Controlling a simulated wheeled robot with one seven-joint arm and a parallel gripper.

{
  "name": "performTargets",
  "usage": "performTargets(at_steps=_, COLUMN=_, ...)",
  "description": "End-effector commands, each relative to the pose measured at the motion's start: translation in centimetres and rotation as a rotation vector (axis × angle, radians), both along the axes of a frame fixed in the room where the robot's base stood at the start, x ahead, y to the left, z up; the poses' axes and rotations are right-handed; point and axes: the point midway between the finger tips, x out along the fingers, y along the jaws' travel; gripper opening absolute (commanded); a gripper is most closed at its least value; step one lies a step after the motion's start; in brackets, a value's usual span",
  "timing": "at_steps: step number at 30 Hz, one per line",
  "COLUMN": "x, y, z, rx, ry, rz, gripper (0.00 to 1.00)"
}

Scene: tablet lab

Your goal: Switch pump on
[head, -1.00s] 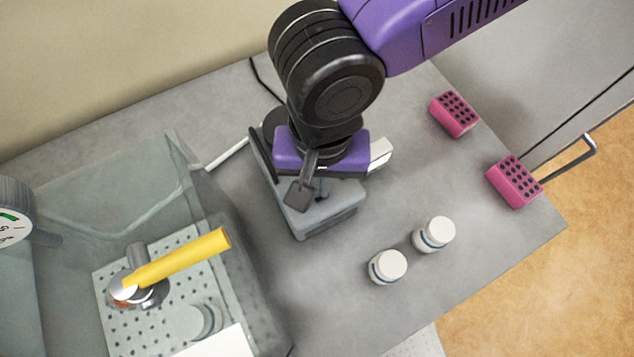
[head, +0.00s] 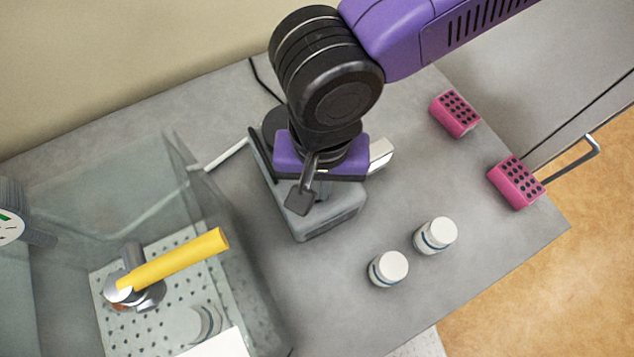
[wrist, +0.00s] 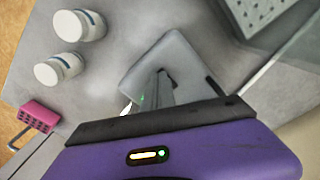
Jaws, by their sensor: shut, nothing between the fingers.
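The pump (head: 332,222) is a grey box on the grey bench, below my arm. It also shows in the wrist view (wrist: 180,55), past the fingers. My gripper (head: 300,200) is shut and empty, with its dark fingers pointing down at the pump's top. In the wrist view the shut fingers (wrist: 157,88) lie over the pump, and a small green glow shows beside them. I cannot tell whether the fingertips touch the pump. The purple gripper body hides part of the pump's top, and I cannot make out a switch.
A clear-walled chamber (head: 190,215) stands left of the pump, holding a yellow-handled valve (head: 175,260). A white tube (head: 226,154) runs between them. Two white-capped bottles (head: 387,268) (head: 436,235) stand right of the pump. Two pink racks (head: 455,113) (head: 516,182) lie farther right.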

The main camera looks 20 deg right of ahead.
Motion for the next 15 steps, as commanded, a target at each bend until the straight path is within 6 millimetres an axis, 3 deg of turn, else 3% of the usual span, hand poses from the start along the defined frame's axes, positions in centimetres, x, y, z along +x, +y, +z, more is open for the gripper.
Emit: performTargets(at_steps=15, x=0.0, y=0.0, z=4.1, rx=0.002, ry=0.0, rz=0.0, gripper=0.0)
